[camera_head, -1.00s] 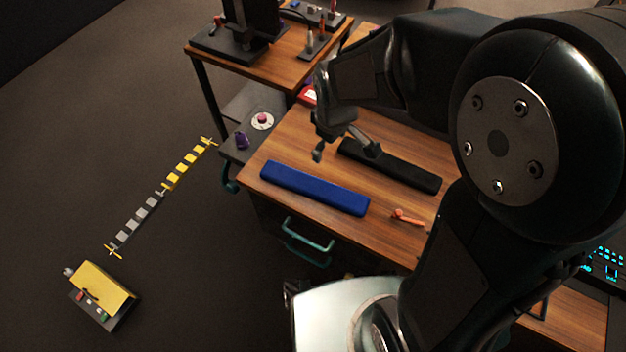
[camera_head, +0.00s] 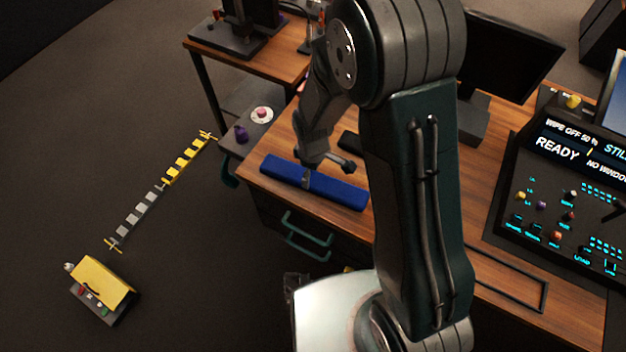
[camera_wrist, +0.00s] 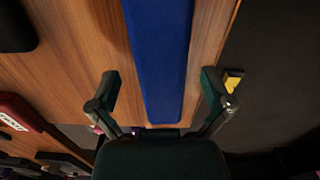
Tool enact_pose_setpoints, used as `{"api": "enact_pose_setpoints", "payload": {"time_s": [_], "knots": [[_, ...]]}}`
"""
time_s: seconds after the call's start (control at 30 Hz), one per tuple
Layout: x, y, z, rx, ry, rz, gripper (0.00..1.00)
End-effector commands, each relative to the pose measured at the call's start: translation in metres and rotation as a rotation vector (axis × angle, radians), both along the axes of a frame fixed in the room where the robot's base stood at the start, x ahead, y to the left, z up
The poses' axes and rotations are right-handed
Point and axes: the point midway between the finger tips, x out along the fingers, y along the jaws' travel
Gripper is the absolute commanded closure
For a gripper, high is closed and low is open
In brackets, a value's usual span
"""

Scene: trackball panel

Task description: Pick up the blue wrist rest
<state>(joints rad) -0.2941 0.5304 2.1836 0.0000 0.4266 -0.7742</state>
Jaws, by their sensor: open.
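The blue wrist rest (camera_head: 277,174) is a long flat bar lying on the wooden desk along its front left edge. In the wrist view the blue wrist rest (camera_wrist: 160,60) runs lengthwise between my two fingers. My gripper (camera_head: 328,172) is over the middle of the rest in the head view, with one finger in front of its near side. My gripper (camera_wrist: 160,93) is open, one finger on each side of the bar, with wood showing between bar and fingers. I cannot tell how far above the desk the fingertips are.
A black wrist rest (camera_head: 349,141) lies behind the blue one, mostly hidden by my arm. A control panel (camera_head: 560,190) and a monitor (camera_head: 510,60) stand on the right. Teal drawer handles (camera_head: 305,232) stick out below the desk edge. A yellow box (camera_head: 100,285) is on the floor.

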Motion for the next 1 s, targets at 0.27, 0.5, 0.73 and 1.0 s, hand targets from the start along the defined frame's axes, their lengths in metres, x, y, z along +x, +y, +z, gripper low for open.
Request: {"api": "enact_pose_setpoints", "payload": {"time_s": [0.27, 0.5, 0.73, 1.0], "knots": [[-0.001, -0.001, -0.036, 0.0, 0.001, -0.001, 0.0], [0.0, -0.001, -0.038, 0.0, 0.0, -0.001, 0.0], [0.0, -0.001, -0.038, 0.0, 0.0, -0.001, 0.71], [0.0, -0.001, -0.038, 0.0, 0.001, -0.001, 0.7]]}}
